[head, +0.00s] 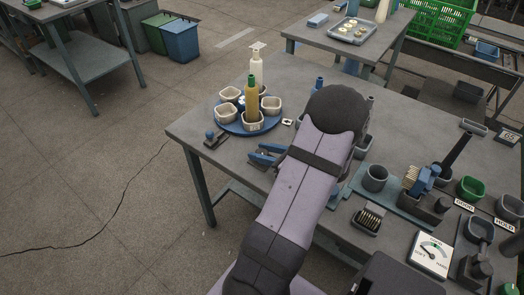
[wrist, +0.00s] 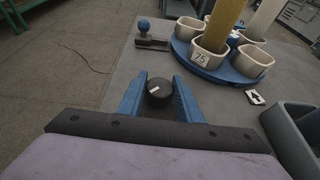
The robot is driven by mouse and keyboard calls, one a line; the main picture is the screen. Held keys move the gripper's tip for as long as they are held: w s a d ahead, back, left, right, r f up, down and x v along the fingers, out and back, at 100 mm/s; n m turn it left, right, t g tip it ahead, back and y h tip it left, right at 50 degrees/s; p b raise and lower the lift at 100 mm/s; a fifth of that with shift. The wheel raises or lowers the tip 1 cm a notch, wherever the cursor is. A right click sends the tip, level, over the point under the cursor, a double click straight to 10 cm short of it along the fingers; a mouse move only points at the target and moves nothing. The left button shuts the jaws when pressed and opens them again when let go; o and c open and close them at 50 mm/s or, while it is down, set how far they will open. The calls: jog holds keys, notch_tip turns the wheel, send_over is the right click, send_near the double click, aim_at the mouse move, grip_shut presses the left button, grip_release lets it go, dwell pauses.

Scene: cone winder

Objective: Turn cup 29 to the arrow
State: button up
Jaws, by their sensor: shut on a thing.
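A blue round turntable (head: 233,127) carries several pale cups; it also shows in the wrist view (wrist: 186,48). The nearest cup (wrist: 209,58) is labelled 75 and holds a tall yellow thing (head: 252,98). I cannot read a 29 on any cup. A white card with a black arrow (wrist: 255,97) lies on the table beside the turntable, near its right cup (wrist: 252,61). It also shows in the head view (head: 288,122). My gripper (wrist: 160,100) is in front of the turntable, its blue fingers shut on a dark round knob (wrist: 158,88) with a white mark.
A blue ball-topped knob (wrist: 143,25) on a dark base stands left of the turntable. A grey bin (wrist: 292,135) is close on my right. Pots, brushes and a dial (head: 431,254) fill the table's right side.

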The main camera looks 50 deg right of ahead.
aim_at(262, 152)
jog(key=n+y+p, duration=0.1)
jog(key=n+y, duration=0.2)
jog(key=shift+g+y, duration=0.3)
jog(key=shift+y, duration=0.1)
jog(key=n+g+y, duration=0.1)
jog(key=n+y, duration=0.1)
jog(key=n, duration=0.1)
jog(key=shift+f+y, duration=0.1)
jog(key=shift+y, duration=0.3)
jog(key=shift+n+g+y+b, duration=0.7)
jog(key=shift+n+g+y, duration=0.6)
jog(key=shift+n+y, duration=0.5)
jog(key=o, duration=1)
jog(key=shift+o, duration=0.2)
jog(key=shift+r, duration=5.15)
